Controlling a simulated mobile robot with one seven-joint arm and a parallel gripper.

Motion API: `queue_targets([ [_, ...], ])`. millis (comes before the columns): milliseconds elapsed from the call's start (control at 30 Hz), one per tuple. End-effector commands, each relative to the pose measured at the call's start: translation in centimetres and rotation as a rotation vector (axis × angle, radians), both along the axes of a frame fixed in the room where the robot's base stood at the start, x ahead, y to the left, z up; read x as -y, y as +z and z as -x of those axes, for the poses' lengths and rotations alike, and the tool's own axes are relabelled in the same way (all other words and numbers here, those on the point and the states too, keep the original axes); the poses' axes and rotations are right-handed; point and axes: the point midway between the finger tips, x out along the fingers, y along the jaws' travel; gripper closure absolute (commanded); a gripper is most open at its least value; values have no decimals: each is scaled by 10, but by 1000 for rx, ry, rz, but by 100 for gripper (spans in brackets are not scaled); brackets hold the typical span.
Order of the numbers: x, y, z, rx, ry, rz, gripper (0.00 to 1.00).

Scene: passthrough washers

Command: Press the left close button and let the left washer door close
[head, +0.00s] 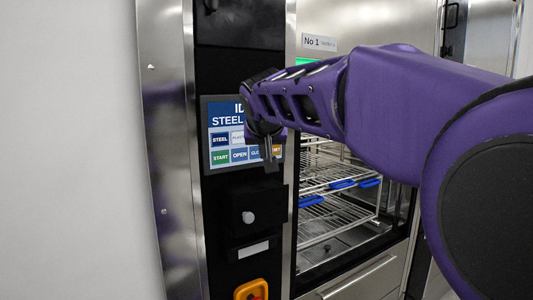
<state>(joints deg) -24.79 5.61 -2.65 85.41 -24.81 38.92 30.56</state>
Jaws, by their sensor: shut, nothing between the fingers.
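The left washer's control panel (220,160) shows at the left of centre in the head view, with blue, green and orange on-screen buttons. The close button (255,154), its label partly covered, sits in the bottom row right of the open button (239,156). My gripper (271,166) is shut and empty, pointing down in front of the panel's right part, close by the close button. I cannot tell whether it touches the screen. The washer door opening (340,235) is open, with wire racks visible inside; my arm hides its upper part.
A black box with a round knob (248,217) protrudes below the panel, and an orange and red switch (251,290) is lower down. A steel frame (165,150) borders the panel on the left. A drawer handle (357,277) lies below the opening.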

Motion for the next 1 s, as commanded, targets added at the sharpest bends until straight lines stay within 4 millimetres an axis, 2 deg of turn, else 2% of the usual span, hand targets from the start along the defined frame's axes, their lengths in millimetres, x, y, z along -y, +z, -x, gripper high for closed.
queue_targets([
  [600, 0, 0, 0, 0, 0, 0, 100],
  [1000, -5, 0, -7, 0, 0, 0, 100],
])
